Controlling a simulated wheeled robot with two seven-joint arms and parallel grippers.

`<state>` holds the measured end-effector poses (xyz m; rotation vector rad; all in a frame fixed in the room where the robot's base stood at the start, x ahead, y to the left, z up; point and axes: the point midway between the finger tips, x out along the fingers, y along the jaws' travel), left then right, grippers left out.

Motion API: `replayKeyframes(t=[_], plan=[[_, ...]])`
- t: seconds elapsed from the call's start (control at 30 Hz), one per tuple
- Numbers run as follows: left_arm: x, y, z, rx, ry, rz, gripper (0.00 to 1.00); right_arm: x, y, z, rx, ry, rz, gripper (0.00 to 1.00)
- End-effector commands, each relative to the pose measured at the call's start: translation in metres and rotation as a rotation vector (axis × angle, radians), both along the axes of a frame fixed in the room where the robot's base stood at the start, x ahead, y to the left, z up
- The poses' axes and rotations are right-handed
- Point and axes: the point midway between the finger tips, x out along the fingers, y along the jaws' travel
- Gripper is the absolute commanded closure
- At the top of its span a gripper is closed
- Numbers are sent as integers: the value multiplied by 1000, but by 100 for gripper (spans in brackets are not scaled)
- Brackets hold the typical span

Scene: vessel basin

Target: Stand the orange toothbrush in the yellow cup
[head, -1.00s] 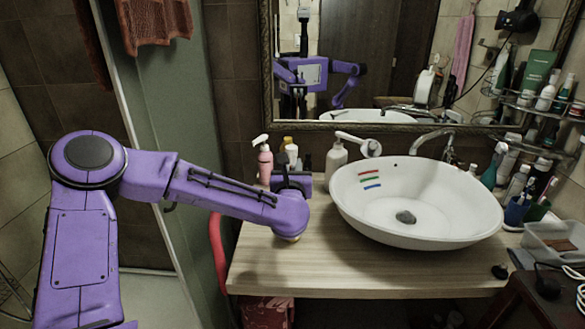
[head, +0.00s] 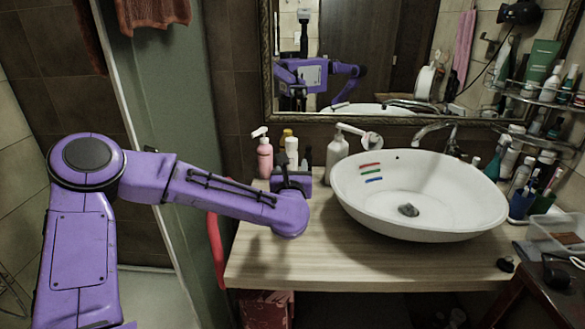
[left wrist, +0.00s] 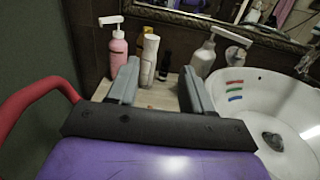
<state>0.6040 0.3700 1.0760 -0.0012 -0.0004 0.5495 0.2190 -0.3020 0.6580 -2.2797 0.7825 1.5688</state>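I cannot pick out the orange toothbrush or a yellow cup for sure in either view. In the left wrist view, a white bottle (left wrist: 150,52) shows beyond the finger gap. My right gripper is not in view.
The white basin (head: 420,222) stands right of my gripper. A pink pump bottle (head: 265,158) and a white pump bottle (head: 336,155) stand at the back. The wooden counter (head: 300,262) is clear in front. A clear box (head: 555,232) is at the far right.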

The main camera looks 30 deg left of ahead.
Motion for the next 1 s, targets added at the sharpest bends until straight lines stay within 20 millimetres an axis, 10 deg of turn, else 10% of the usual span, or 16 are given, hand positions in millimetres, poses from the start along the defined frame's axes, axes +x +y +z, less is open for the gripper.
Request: replayKeyframes(t=[0.6,1.0], plan=[[-86,-53,-1,1,-1,-2,50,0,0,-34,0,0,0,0],[-90,-55,0,0,0,0,50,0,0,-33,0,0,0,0]])
